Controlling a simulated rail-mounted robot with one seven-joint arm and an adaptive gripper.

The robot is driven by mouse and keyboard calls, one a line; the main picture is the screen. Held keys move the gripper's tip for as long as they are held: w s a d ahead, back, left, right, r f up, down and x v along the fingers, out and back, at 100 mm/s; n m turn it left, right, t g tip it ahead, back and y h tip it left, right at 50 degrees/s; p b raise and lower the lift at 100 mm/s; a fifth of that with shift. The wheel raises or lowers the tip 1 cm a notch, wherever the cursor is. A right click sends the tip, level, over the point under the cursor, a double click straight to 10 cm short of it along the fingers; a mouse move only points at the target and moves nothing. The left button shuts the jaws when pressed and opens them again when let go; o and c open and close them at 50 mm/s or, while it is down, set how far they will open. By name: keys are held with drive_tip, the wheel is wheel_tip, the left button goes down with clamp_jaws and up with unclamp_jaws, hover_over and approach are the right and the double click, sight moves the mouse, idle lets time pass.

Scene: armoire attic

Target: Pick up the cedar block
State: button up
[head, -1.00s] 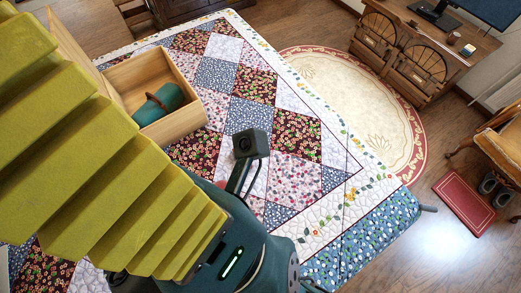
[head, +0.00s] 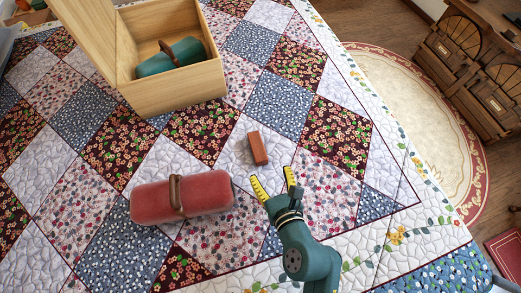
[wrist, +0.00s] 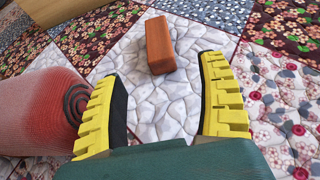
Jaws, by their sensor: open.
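The cedar block (head: 257,148) is a small reddish-brown bar lying on a pale patch of the quilt. In the wrist view the block (wrist: 160,46) lies ahead of my gripper, a little left of the middle between the fingers. My gripper (head: 273,183) is open and empty, its yellow-ridged fingers just short of the block and not touching it. In the wrist view the two fingers of my gripper (wrist: 164,98) stand wide apart with bare quilt between them.
A red bolster-like roll with a brown handle (head: 205,190) lies left of my gripper, close to the left finger. A wooden box (head: 185,92) with its lid raised holds a teal roll (head: 170,57). The patchwork quilt (head: 333,195) right of the block is clear.

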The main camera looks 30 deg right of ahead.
sight(257, 145)
drive_tip(key=b+x, duration=0.1)
drive_tip(key=x, duration=0.3)
drive_tip(key=b+x, duration=0.1)
drive_tip(key=x, duration=0.4)
drive_tip(key=b+x, duration=0.1)
drive_tip(key=x, duration=0.4)
drive_tip(key=shift+w+a+r, duration=0.15)
drive_tip(key=shift+w+r, duration=0.2)
drive_tip(key=shift+s, duration=0.1)
drive_tip(key=c, duration=1.3)
